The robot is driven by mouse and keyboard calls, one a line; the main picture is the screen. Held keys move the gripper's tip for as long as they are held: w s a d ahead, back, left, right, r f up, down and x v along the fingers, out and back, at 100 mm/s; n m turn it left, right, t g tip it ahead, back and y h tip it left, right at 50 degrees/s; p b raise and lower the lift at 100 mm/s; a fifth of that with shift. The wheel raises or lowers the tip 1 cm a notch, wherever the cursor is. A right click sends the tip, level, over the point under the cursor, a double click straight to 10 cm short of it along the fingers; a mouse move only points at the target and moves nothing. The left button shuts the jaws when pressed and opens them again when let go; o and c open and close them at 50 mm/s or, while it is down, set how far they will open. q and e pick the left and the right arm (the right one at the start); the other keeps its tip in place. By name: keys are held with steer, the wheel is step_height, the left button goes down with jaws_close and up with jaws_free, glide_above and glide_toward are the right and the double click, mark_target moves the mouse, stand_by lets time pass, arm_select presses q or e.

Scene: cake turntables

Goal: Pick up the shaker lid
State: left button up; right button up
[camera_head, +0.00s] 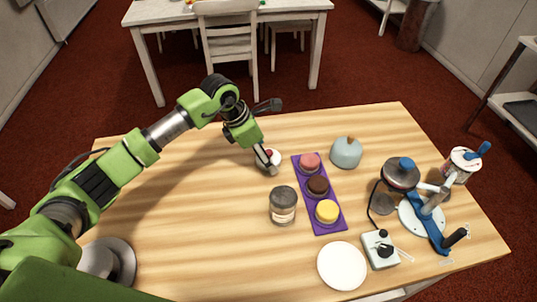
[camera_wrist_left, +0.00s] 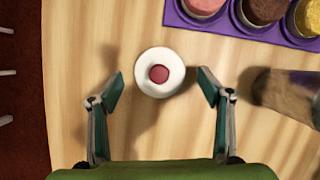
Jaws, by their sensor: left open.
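A small round white piece with a red centre, apparently the shaker lid (camera_head: 274,155), lies on the wooden table. In the left wrist view the lid (camera_wrist_left: 144,66) sits between and slightly ahead of my fingertips, touching neither. My left gripper (camera_head: 267,166) is open and points down over it, partly hiding it in the head view. In the left wrist view my gripper (camera_wrist_left: 160,82) has a finger on each side with a gap to the lid. A glass jar with a dark top (camera_head: 283,207) stands nearer the front. My right gripper is not in view.
A purple tray (camera_head: 330,228) with pink, brown and yellow round items lies right of the lid. A white plate (camera_head: 342,266), a small control box (camera_head: 379,249) and a blue-and-white stand (camera_head: 428,218) are at right. The table's left side is mostly clear.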

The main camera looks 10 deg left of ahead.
arm_select(q)
steer(key=shift+w+d+f, duration=0.15)
steer(key=shift+f, duration=0.3)
steer(key=c, duration=0.9)
steer(key=shift+r, duration=0.15)
